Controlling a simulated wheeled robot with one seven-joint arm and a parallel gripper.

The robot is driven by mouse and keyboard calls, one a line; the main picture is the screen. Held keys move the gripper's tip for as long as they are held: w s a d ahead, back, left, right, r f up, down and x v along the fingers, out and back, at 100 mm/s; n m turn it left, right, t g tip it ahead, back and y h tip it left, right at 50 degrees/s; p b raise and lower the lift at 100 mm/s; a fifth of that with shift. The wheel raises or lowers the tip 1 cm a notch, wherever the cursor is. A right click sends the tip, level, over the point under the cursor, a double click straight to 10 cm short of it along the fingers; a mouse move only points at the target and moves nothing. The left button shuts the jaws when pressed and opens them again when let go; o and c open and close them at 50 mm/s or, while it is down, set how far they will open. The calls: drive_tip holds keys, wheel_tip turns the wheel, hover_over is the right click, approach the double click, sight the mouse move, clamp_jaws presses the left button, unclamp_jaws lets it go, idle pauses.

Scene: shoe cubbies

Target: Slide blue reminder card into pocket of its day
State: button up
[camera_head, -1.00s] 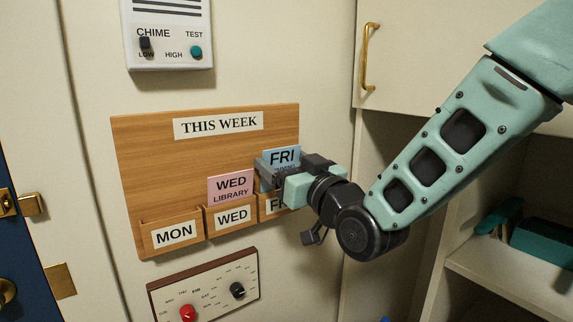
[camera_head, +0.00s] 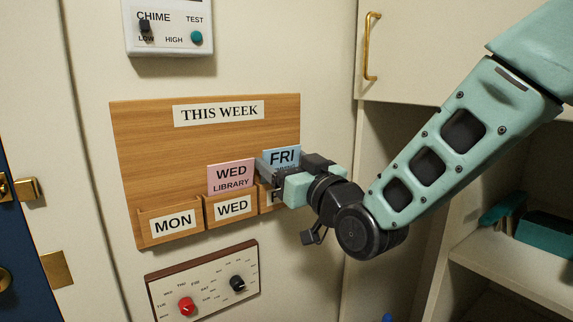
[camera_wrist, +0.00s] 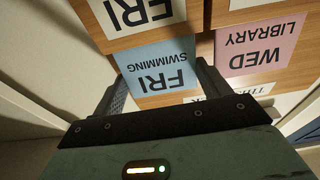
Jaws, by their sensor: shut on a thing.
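The blue card (camera_head: 283,154), marked FRI SWIMMING, stands upright at the board's right end. In the wrist view the blue card (camera_wrist: 157,68) appears upside down, between the two fingers of my gripper (camera_wrist: 162,82). My gripper (camera_head: 268,175) is shut on it by its side edges. The card's lower edge meets the rim of the FRI pocket (camera_wrist: 158,38) and is hidden there; I cannot tell how deep it sits. In the head view my gripper covers most of the FRI pocket (camera_head: 264,200).
The wooden THIS WEEK board (camera_head: 150,150) also has a MON pocket (camera_head: 172,223) and a WED pocket (camera_head: 232,208). A pink WED LIBRARY card (camera_head: 231,176) stands in the WED pocket. A knob panel (camera_head: 205,280) is below, a chime box (camera_head: 168,28) above. A cabinet door (camera_head: 440,50) is at right.

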drive_tip(key=shift+f+b, duration=0.3)
drive_tip(key=shift+f, duration=0.05)
drive_tip(key=o, duration=0.8)
drive_tip(key=shift+c, duration=0.2)
drive_tip(key=shift+r, duration=0.15)
drive_tip(key=shift+s+d+r+p, duration=0.15)
drive_tip(key=shift+r+p, duration=0.25)
drive_tip(key=shift+r, duration=0.55)
drive_tip(key=shift+s+d+r+p, duration=0.15)
drive_tip(key=shift+r+p, duration=0.2)
drive_tip(key=shift+r, duration=0.65)
drive_tip(key=shift+s+d+r+p, duration=0.15)
drive_tip(key=shift+r+p, duration=0.25)
drive_tip(key=shift+r, duration=0.55)
drive_tip(key=shift+a, duration=0.1)
